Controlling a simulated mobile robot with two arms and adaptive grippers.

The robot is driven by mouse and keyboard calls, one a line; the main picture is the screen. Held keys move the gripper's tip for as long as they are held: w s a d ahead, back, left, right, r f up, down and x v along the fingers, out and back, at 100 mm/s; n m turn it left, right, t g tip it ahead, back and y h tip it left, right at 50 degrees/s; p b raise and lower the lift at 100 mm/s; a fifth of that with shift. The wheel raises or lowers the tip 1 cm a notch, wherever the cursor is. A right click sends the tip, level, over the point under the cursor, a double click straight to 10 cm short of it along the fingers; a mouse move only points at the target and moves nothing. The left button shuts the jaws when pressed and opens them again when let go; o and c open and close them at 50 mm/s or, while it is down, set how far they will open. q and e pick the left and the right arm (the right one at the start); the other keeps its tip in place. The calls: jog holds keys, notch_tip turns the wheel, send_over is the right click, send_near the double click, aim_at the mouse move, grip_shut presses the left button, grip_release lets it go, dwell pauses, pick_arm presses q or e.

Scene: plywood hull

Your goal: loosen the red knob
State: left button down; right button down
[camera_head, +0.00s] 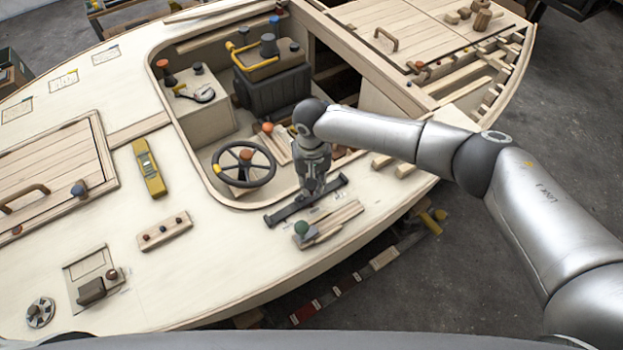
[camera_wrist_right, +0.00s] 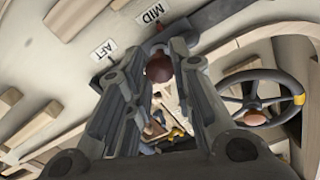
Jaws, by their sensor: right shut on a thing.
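A dark red knob (camera_wrist_right: 159,68) sits between the fingertips of my right gripper (camera_wrist_right: 160,75) in the right wrist view. The fingers are shut on it from both sides. In the head view my right gripper (camera_head: 313,188) points down at a dark slotted bar (camera_head: 287,211) on the deck beside the cockpit, and it hides the knob there. The labels MID (camera_wrist_right: 150,14) and AFT (camera_wrist_right: 104,49) lie close to the knob in the wrist view. My left gripper is not in view.
A steering wheel (camera_head: 262,178) stands just left of my right gripper; it also shows in the wrist view (camera_wrist_right: 289,82). A green knob (camera_head: 301,228) and wooden strips (camera_head: 338,220) lie near the bar. An orange-red lever knob (camera_head: 267,128) stands behind.

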jog(key=n, duration=0.3)
jog(key=shift+n+p, duration=0.3)
jog(key=shift+n, duration=0.1)
jog(key=n, duration=0.4)
jog(key=shift+n, duration=0.3)
jog(key=n, duration=0.4)
jog(key=shift+p, duration=0.3)
jog(key=n, duration=0.8)
jog(key=shift+n, duration=0.3)
jog(key=n+b, duration=0.1)
jog(key=n, duration=0.2)
jog(key=shift+n, duration=0.3)
jog(key=n, duration=0.4)
jog(key=shift+s+b, duration=0.1)
jog(key=shift+b, duration=0.3)
jog(key=shift+f+n+b, duration=0.1)
jog(key=shift+n+b, duration=0.25)
jog(key=shift+n, duration=1.55)
